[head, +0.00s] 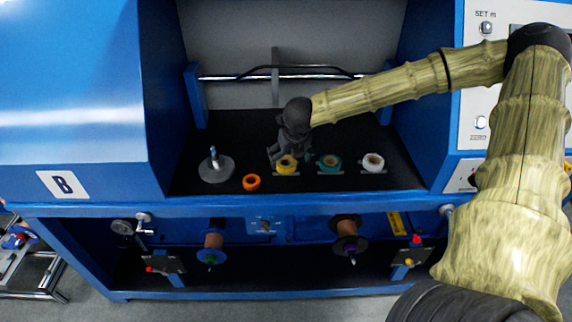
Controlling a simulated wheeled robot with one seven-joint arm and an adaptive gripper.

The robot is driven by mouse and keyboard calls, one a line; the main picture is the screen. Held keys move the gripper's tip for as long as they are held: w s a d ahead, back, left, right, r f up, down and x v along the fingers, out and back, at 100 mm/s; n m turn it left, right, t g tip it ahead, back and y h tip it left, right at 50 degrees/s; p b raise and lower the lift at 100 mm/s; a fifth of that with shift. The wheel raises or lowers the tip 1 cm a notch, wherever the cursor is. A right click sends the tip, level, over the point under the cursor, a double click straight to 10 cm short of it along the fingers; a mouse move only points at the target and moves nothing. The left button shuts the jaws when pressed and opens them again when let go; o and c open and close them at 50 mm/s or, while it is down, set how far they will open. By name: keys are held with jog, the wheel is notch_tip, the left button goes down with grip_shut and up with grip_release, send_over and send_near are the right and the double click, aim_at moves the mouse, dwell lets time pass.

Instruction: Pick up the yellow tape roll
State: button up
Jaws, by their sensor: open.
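The yellow tape roll (287,166) sits on the black shelf inside the blue machine, in the middle of the row of rolls. My gripper (288,158) is open and points down just behind and over the yellow roll. Its dark fingers stand close around or beside the roll; I cannot tell whether they touch it. The gripper body hides part of the roll's far side.
An orange roll (251,182) lies to the left, with a grey disc with an upright post (216,168) beyond it. A green roll (329,163) and a white roll (373,162) stand to the right. Blue side walls and a metal rail (220,78) bound the shelf.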

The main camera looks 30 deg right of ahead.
aim_at(287, 162)
jog(key=shift+w+p+x, duration=0.15)
jog(key=shift+p+x, duration=0.35)
jog(key=shift+x, duration=0.8)
jog(key=shift+w+p+x, duration=0.1)
jog(key=shift+p+x, duration=0.35)
jog(key=shift+x, duration=0.85)
jog(key=shift+r, duration=0.1)
jog(key=c, duration=1.1)
